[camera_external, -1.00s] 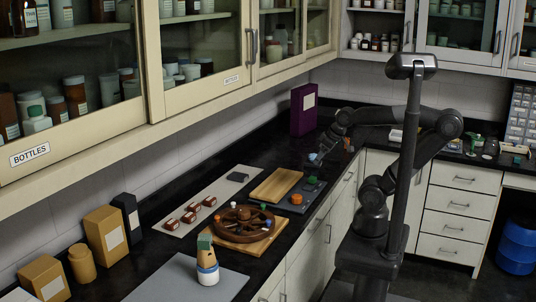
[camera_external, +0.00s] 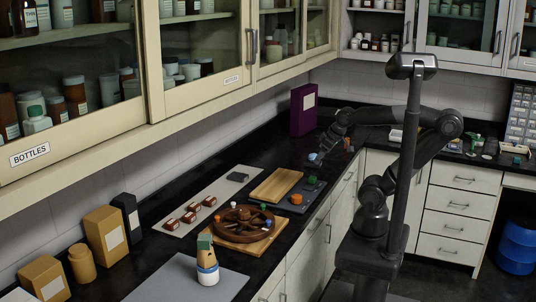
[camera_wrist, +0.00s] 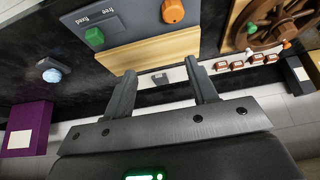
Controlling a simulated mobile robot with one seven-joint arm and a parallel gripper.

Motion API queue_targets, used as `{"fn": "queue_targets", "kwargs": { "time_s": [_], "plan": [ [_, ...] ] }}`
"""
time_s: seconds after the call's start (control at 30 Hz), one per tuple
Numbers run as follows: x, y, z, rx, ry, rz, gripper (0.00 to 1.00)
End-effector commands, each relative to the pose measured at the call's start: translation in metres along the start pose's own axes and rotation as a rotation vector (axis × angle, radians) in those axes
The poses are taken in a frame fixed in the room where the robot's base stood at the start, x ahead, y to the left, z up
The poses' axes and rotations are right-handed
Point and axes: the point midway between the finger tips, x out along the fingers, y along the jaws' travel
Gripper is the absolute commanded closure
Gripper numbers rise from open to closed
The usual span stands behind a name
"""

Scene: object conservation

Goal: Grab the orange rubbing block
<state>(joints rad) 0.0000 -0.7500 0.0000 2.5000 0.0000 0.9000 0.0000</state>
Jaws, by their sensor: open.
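The orange block (camera_external: 296,199) sits on the near end of a dark grey board (camera_external: 291,208) on the black counter. In the wrist view the orange block (camera_wrist: 172,11) is at the top edge, partly cut off, on the board (camera_wrist: 135,30) marked "free" and "fixed". A green block (camera_external: 312,180) is on the same board; it also shows in the wrist view (camera_wrist: 94,37). My gripper (camera_external: 320,150) is over the counter beyond the board, away from the orange block. In the wrist view my gripper (camera_wrist: 161,68) is open, with nothing between its fingers.
A wooden board (camera_external: 276,185) lies beside the grey board. A brown wheel (camera_external: 240,226) with small coloured pieces stands nearer the camera. A purple box (camera_external: 304,108) stands by the wall.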

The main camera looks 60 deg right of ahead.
Motion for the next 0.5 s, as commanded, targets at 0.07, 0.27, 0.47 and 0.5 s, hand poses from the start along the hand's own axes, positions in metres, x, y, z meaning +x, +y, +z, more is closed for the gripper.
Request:
{"fn": "queue_targets", "kwargs": {
  "time_s": [0.07,0.27,0.47,0.5],
  "plan": [
    [0.0,0.0,0.0,0.0,0.0,0.0,0.47],
    [-0.001,0.007,-0.013,0.036,-0.005,0.011,0.47],
    [0.0,0.049,-0.067,0.201,-0.021,0.064,0.47],
    [0.001,0.061,-0.079,0.242,-0.024,0.078,0.47]
  ]
}}
